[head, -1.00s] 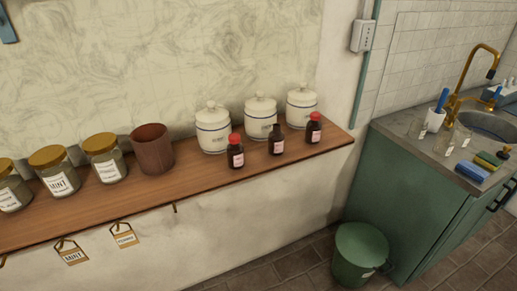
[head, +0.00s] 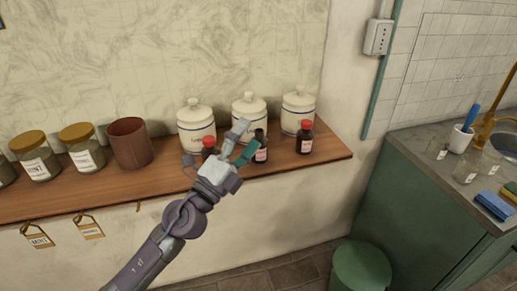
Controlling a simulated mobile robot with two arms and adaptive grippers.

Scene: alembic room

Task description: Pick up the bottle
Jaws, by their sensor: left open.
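Three small dark brown bottles with pale labels stand upright on the wooden shelf (head: 330,158). The left bottle (head: 209,145) has a red cap and is mostly hidden behind my gripper. The middle bottle (head: 261,153) shows no red cap. The right bottle (head: 305,140) has a red cap and is in clear view. My left gripper (head: 244,142) is open, its fingers between the left and middle bottles in the picture and pointing toward the middle one. The teal finger overlaps the middle bottle's left edge; I cannot tell whether they touch. My right gripper is not in view.
White lidded jars (head: 299,108) stand close behind the bottles. A brown cup (head: 130,143) and gold-lidded jars (head: 82,148) are to the left. The shelf ends right of the bottles. A green bin (head: 361,268) and a sink counter (head: 430,165) are at right.

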